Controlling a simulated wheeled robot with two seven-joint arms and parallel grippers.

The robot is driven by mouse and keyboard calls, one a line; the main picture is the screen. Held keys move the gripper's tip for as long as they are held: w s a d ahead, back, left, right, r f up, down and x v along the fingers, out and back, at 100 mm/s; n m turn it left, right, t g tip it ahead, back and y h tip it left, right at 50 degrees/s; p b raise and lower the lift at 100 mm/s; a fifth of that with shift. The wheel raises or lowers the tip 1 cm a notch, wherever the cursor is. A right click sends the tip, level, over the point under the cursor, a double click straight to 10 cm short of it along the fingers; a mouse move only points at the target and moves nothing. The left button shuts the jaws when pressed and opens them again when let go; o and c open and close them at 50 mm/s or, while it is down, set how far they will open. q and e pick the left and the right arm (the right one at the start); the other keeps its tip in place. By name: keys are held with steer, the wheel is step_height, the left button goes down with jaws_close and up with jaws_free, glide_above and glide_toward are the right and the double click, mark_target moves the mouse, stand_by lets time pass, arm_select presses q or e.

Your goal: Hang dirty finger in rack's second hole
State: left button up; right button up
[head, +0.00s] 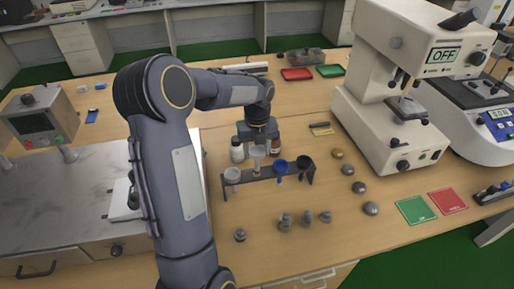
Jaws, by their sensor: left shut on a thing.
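A small dark rack (266,179) stands on the wooden table. A pale cup-shaped piece (232,175) sits at its left end, a blue one (281,167) right of the middle and a dark one (304,163) at the right end. My left gripper (258,146) points down over the rack, between the left pale piece and the blue one. It is shut on a pale, narrow piece (257,158), which seems to be the finger. It is at the rack's second place from the left; I cannot tell whether it is in the hole. My right gripper is out of view.
A white bottle (237,152) and a brown bottle (275,146) stand close behind the rack. Metal weights (285,221) stand in front of it. A large white machine (395,90) is at the right. Green (415,209) and red (447,201) mats lie front right.

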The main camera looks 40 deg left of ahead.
mark_target(257, 167)
arm_select(q)
steer(key=shift+f+b, duration=0.75)
steer(key=shift+f, duration=0.7)
steer(key=shift+f, duration=0.15)
steer(key=shift+f+b, duration=1)
steer(key=shift+f, duration=0.6)
steer(key=shift+f+b, duration=0.35)
steer(key=shift+f, duration=0.3)
steer(key=o, duration=1.1)
steer(key=shift+f, duration=0.1)
steer(key=shift+c, duration=0.2)
steer(key=o, duration=0.6)
steer(key=shift+f, duration=0.15)
